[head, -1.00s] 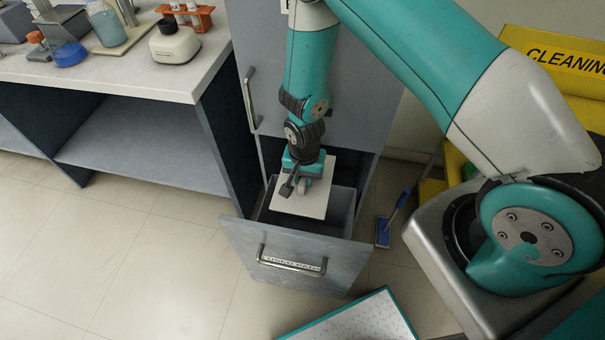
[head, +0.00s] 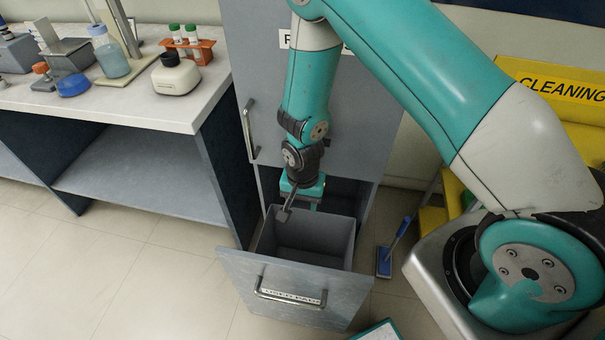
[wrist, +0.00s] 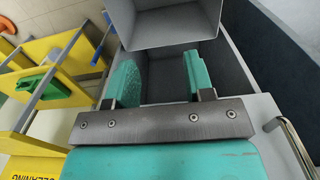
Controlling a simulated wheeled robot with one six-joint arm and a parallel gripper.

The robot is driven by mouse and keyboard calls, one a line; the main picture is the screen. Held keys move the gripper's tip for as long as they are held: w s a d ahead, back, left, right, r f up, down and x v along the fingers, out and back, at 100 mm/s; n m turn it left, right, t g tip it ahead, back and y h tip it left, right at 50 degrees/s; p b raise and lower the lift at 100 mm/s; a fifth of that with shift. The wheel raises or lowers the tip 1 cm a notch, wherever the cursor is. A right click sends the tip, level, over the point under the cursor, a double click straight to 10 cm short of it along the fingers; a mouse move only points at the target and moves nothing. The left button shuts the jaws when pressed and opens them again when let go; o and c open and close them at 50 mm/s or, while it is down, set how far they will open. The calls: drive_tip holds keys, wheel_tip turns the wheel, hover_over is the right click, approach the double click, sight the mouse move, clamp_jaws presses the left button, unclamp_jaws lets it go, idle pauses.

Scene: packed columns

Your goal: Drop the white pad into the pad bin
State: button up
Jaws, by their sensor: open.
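My gripper (head: 301,205) hangs over the back part of the open grey pad bin (head: 345,235), which is the pulled-out drawer with a metal handle. In the wrist view its two teal fingers (wrist: 160,76) stand apart with nothing between them. The bin also shows in the wrist view (wrist: 172,27) at the top. The white pad is not visible in either view now. The bin's front panel hides part of its inside, and the part I can see looks plain grey.
The bench (head: 150,112) with bottles, a tube rack and a jar stands at left. A blue brush (head: 385,262) is on the floor right of the bin. Yellow cleaning shelves (head: 565,90) stand at right. A teal-edged tray (head: 378,332) shows at the bottom edge.

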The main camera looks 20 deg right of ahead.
wheel_tip(320, 180, up, 14)
drive_tip(key=shift+r+b, duration=0.25)
drive_tip(key=shift+b, duration=0.15)
idle(0.3)
